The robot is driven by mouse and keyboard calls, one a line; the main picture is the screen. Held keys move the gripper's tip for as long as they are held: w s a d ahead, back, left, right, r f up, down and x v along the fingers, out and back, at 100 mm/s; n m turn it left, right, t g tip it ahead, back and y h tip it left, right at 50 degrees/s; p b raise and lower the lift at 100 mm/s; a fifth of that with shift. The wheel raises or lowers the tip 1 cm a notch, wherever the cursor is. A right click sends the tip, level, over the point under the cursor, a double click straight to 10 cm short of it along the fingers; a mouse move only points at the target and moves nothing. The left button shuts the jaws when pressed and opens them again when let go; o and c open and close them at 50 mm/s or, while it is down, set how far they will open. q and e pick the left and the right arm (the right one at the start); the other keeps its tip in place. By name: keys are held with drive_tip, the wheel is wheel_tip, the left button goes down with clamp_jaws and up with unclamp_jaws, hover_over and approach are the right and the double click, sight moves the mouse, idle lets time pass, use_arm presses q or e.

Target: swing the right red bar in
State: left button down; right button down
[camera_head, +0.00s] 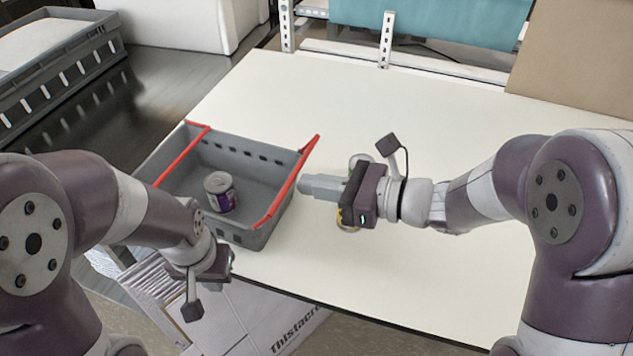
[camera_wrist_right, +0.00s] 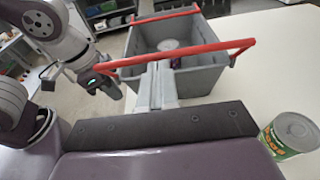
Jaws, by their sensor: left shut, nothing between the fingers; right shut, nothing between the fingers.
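A grey crate (camera_head: 246,232) stands on the white table at its left front edge, with a can (camera_head: 220,193) inside it. The right red bar (camera_head: 287,183) runs along the crate's right side and leans up and outward. The left red bar (camera_head: 181,155) lies along the left side. My right gripper (camera_head: 304,185) is shut, its fingertips pointing left, close beside the right bar. In the right wrist view the fingers (camera_wrist_right: 157,86) lie just under the right bar (camera_wrist_right: 190,55); I cannot tell if they touch. My left gripper (camera_head: 231,264) is shut in front of the crate, fingertips hardly visible.
A green-labelled can (camera_wrist_right: 289,137) stands on the table (camera_head: 440,285) by my right gripper, mostly hidden in the head view. A cardboard box (camera_head: 255,318) is below the front edge. A larger grey crate (camera_head: 62,75) stands at the upper left. The table's far middle is clear.

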drive_tip(key=shift+w+a+r+h+p, duration=0.15)
drive_tip(key=shift+r+h+p, duration=0.15)
drive_tip(key=shift+h+p, duration=0.15)
drive_tip(key=shift+r, duration=0.15)
drive_tip(key=shift+a+r+g+h+p, duration=0.3)
drive_tip(key=shift+r+g+h+p, duration=0.2)
drive_tip(key=shift+p, duration=0.45)
drive_tip(key=w+a+r+g+h+p, duration=0.2)
drive_tip(key=a+h+p, duration=0.5)
drive_tip(key=p, duration=1.4)
drive_tip(key=shift+w+a+r+g, duration=0.3)
drive_tip(key=shift+w+a+r, duration=0.45)
drive_tip(key=shift+a, duration=0.15)
